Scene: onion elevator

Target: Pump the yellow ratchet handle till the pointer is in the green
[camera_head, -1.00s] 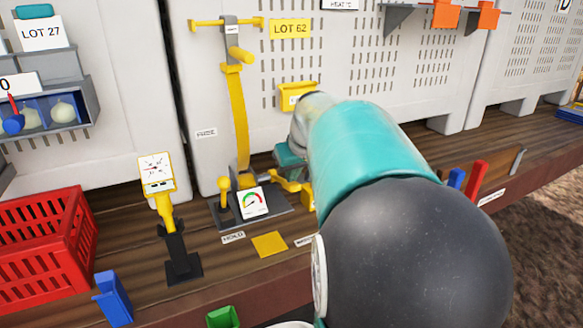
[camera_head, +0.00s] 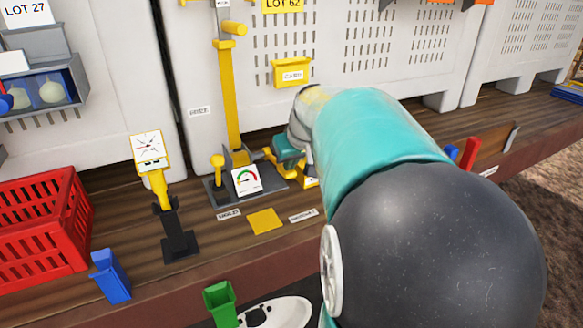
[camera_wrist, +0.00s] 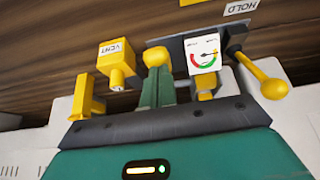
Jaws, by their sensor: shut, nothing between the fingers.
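The gauge (camera_head: 247,180) is a white square with a coloured arc, on a dark base plate (camera_head: 217,199); it also shows in the wrist view (camera_wrist: 204,54). Its needle is too small to read surely against the green. Yellow levers rise from the base: a ball-ended one (camera_head: 217,160) left of the gauge, also at right in the wrist view (camera_wrist: 270,86), and a yellow arm (camera_head: 272,157) toward my gripper. My gripper (camera_wrist: 160,75) is shut and empty, its green fingertips right by a yellow knob (camera_wrist: 157,56). I cannot tell whether they touch. Which lever is the ratchet handle is unclear.
A tall yellow strap (camera_head: 230,95) stands behind the base. A yellow VENT block (camera_wrist: 117,62) is close beside the fingers. A dial stand (camera_head: 152,150), red crate (camera_head: 40,225), blue bin (camera_head: 110,275) and green bin (camera_head: 220,303) are left and front. A yellow square (camera_head: 265,220) lies in front.

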